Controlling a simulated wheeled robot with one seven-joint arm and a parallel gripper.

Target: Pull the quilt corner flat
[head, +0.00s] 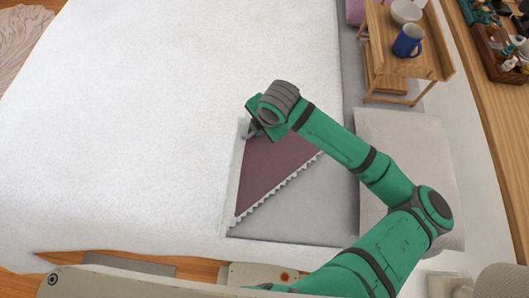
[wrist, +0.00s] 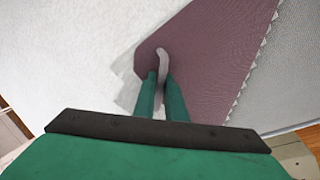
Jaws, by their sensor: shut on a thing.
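The quilt (head: 130,110) is a broad white sheet over the bed. Its near right corner is folded back, so the purple underside (head: 265,175) shows as a triangle with a scalloped white edge. In the wrist view the purple flap (wrist: 205,60) lies over the white quilt top (wrist: 85,50). My gripper (wrist: 160,75) is shut on the tip of the folded quilt corner, with a small pale strip of cloth bunched at the fingertips. In the head view my gripper (head: 253,131) is at the flap's upper end, partly hidden by my wrist.
Wooden floor shows along the near edge.

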